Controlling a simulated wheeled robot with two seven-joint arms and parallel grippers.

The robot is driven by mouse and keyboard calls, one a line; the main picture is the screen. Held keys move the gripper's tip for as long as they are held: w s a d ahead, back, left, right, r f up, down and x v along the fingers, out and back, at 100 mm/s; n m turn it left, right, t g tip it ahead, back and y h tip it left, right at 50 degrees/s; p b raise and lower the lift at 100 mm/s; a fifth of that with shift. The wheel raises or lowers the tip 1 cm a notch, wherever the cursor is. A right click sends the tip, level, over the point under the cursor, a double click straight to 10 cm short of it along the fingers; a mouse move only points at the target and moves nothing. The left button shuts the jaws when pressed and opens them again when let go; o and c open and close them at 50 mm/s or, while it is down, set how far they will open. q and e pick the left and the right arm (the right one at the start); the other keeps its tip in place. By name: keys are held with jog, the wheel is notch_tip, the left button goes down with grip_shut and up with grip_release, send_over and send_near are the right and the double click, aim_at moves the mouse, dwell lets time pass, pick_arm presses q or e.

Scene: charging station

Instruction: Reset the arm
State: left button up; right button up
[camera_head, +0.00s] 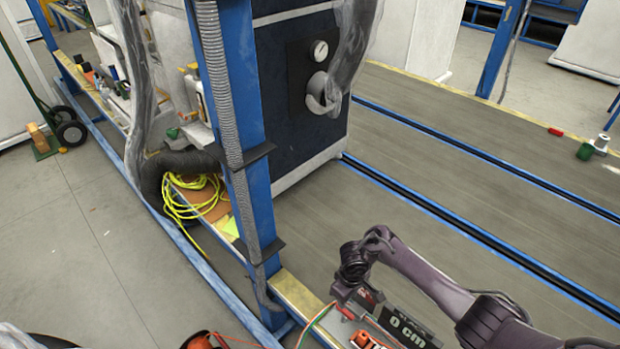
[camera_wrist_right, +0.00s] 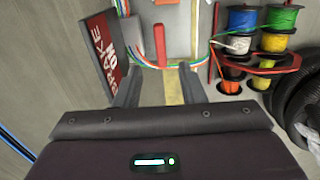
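My right arm comes in from the lower right in the head view and bends down at its wrist. Its gripper (camera_head: 352,298) is low beside the yellow-edged ledge, and its fingertips are hard to make out there. In the right wrist view the two fingers of my right gripper (camera_wrist_right: 157,78) stand apart with nothing held between them. A red handle (camera_wrist_right: 160,45) on a light panel shows beyond the fingers; I cannot tell the exact distance. My left gripper is in neither view.
Several wire spools (camera_wrist_right: 241,43) and loose coloured wires (camera_wrist_right: 145,58) are near the right gripper. A blue post (camera_head: 240,120) and a dark cabinet (camera_head: 300,120) stand to the left.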

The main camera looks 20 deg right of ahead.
jog(key=shift+a, duration=0.45)
jog(key=s+a+r+t, duration=0.3)
jog(key=s+a+r, duration=0.2)
jog(key=a+r, duration=0.4)
jog(key=s+d+r+m, duration=0.2)
jog(key=s+d+r, duration=0.1)
jog(key=s+r, duration=0.35)
jog(key=s+d+r+m, duration=0.2)
jog(key=s+d+r, duration=0.25)
jog(key=r, duration=0.35)
notch_tip(320, 180, down, 30)
jog(key=s+a, duration=0.1)
jog(key=s, duration=0.1)
jog(key=s+d+f+g, duration=0.2)
jog(key=s+d+f, duration=0.1)
jog(key=s+f, duration=1.5)
jog(key=shift+s+d+n, duration=0.2)
jog(key=shift+s+n, duration=0.1)
jog(key=shift+s, duration=0.55)
